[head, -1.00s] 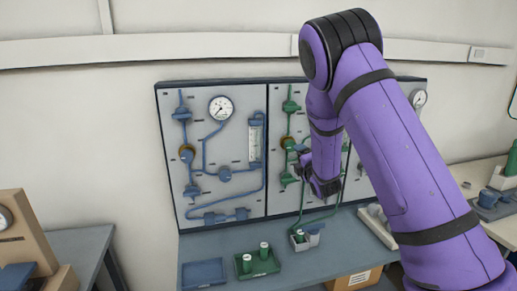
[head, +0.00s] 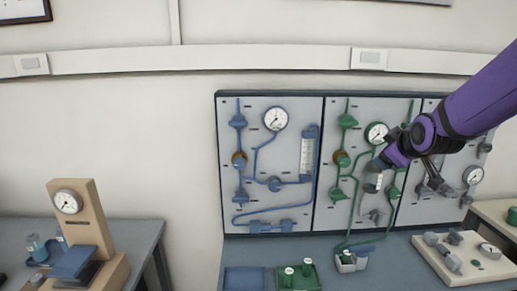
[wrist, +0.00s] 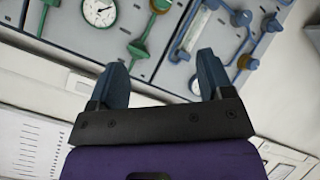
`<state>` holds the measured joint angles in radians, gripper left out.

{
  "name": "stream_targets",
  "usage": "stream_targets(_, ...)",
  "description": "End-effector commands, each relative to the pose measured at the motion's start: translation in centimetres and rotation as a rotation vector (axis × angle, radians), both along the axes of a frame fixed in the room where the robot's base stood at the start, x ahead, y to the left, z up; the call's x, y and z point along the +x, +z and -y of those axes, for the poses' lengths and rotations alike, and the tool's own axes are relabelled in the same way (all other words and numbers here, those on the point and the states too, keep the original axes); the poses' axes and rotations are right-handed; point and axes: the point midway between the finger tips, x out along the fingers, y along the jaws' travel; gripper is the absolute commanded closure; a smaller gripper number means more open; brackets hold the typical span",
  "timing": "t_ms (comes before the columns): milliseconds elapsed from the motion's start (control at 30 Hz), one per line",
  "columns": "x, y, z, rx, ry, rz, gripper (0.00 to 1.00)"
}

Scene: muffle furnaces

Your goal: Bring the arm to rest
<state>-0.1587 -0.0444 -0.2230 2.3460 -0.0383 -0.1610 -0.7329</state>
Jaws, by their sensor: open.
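My gripper (wrist: 163,62) shows in the wrist view with its two blue-grey fingers spread apart and nothing between them. Beyond the fingers lies the wall panel with pipes, and I see no contact with it. In the head view my purple arm reaches in from the upper right, in front of the right part of the panel (head: 268,165). The arm's end is bent down there, and the fingers are hard to make out against the fittings.
A bench (head: 400,262) below the panel holds a blue tray (head: 246,280), a green tray (head: 312,283) with green-and-white containers, and a pale board (head: 462,268) with fittings. A tan gauge stand (head: 88,215) is on the left bench. The wall left of the panel is clear.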

Motion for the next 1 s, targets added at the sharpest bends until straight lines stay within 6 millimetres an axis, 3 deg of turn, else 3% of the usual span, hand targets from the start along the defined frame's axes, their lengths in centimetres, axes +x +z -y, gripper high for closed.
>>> stream_targets(300, -10.5, 3.4, -1.1, 0.261, -0.151, -0.183, 0.26)
stream_targets(700, -25.0, 4.5, -2.8, 0.472, -0.397, -0.415, 0.26)
stream_targets(833, -28.3, 4.3, -3.2, 0.505, -0.468, -0.463, 0.26)
stream_targets(1000, -30.4, 4.0, -3.4, 0.523, -0.517, -0.495, 0.26)
